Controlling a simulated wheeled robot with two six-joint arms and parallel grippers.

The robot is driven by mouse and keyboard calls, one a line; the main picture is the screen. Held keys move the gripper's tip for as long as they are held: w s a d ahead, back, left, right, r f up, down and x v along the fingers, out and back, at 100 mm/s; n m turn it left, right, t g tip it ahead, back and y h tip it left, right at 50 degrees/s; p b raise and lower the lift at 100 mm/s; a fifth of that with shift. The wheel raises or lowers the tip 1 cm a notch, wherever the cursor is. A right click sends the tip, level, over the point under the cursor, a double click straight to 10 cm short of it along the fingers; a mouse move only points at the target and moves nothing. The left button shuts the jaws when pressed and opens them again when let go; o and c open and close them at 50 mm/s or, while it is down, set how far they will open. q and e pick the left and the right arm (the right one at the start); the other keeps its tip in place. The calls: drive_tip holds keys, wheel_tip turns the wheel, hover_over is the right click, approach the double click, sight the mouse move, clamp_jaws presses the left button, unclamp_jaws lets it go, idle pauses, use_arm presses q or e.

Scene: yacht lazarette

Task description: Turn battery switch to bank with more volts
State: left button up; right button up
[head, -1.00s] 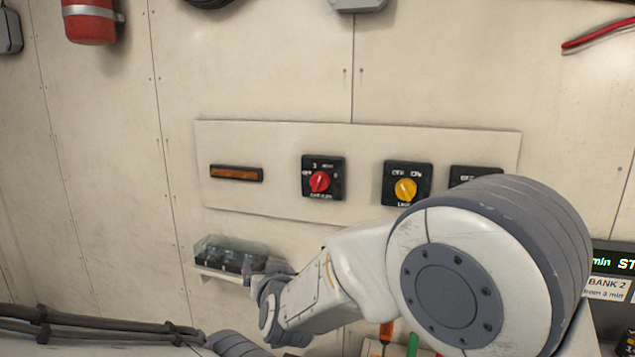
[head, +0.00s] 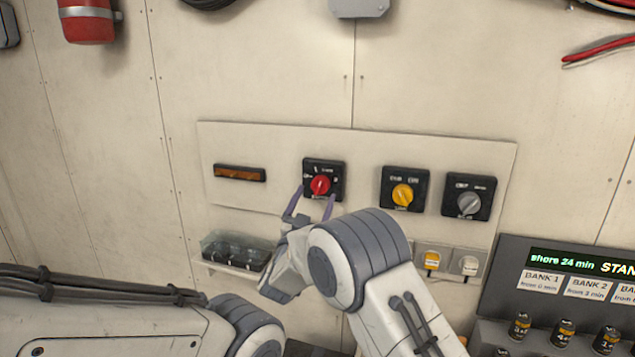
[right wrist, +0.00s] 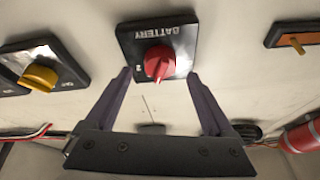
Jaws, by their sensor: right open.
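The battery switch (head: 320,186) is a black square plate with a red knob on the wall panel; it also shows upside down in the right wrist view (right wrist: 158,60), with the word BATTERY readable. Its other markings are too small to read surely, and I cannot tell which one the knob points at. My right gripper (head: 311,202) is open and empty, just below the red knob. In the right wrist view its fingertips (right wrist: 158,77) stand on either side of the knob's lower end, apart from it. My left gripper is out of view. No volt readings are legible.
A yellow-knob switch (head: 404,190) and a grey-knob switch (head: 467,197) sit right of it. A narrow amber panel (head: 240,173) is to its left, above a clear-lidded box (head: 236,252). A console (head: 566,263) at right shows BANK 1 and BANK 2 labels.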

sight(319, 189)
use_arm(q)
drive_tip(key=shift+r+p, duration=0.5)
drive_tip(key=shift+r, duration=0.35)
use_arm(e)
drive_tip(key=shift+x, duration=1.5)
